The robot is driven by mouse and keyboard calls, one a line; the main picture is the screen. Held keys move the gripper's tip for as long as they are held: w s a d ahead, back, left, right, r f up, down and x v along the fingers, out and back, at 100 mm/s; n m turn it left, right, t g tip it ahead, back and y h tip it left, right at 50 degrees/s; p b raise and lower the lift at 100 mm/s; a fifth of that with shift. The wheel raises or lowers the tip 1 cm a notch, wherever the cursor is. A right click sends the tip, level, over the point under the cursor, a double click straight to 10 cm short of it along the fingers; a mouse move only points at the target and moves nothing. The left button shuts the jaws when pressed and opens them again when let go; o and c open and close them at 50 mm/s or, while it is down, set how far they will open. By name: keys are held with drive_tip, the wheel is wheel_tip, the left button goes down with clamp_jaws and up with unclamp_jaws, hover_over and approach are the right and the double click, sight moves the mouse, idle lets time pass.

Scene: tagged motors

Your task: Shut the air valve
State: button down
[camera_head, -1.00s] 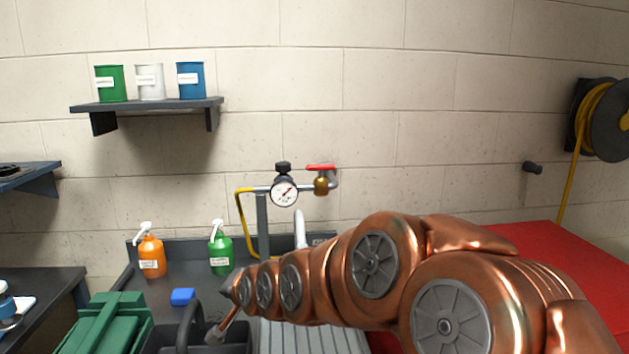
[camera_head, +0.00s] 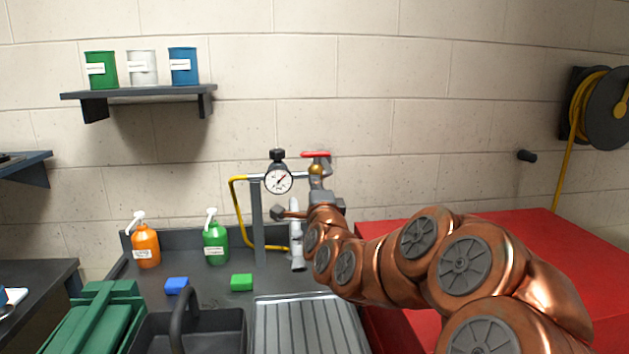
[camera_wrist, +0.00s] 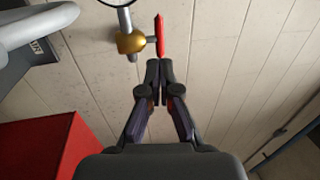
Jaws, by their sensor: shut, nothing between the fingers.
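The air valve has a red lever handle (camera_head: 315,154) on a brass body (camera_head: 316,169), at the right end of a pipe on the wall side of the counter. In the wrist view the red handle (camera_wrist: 159,36) stands beside the brass body (camera_wrist: 130,42). My gripper (camera_wrist: 159,64) is shut and empty, with its fingertips just short of the handle's near end; I cannot tell whether they touch. In the head view the gripper is mostly hidden by my wrist, just below the valve. A pressure gauge (camera_head: 278,180) with a black knob (camera_head: 277,155) sits left of the valve.
A yellow hose (camera_head: 239,210) and grey post (camera_head: 258,225) stand left of my wrist. Orange (camera_head: 146,246) and green (camera_head: 215,243) bottles stand farther left. A red cabinet (camera_head: 500,260) lies right. The wall above the valve is clear.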

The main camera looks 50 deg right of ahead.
sight(307, 156)
drive_tip(key=p+x, duration=0.3)
drive_tip(key=x, duration=0.7)
drive_tip(key=shift+w+d+r, duration=0.2)
drive_tip(key=shift+w, duration=0.15)
drive_tip(key=shift+w+d+p, duration=0.45)
drive_tip(key=shift+w, duration=0.1)
drive_tip(key=shift+d, duration=0.1)
drive_tip(key=shift+w+m+g+h, duration=0.1)
drive_tip(key=shift+m+g+h, duration=0.2)
drive_tip(key=shift+h, duration=0.1)
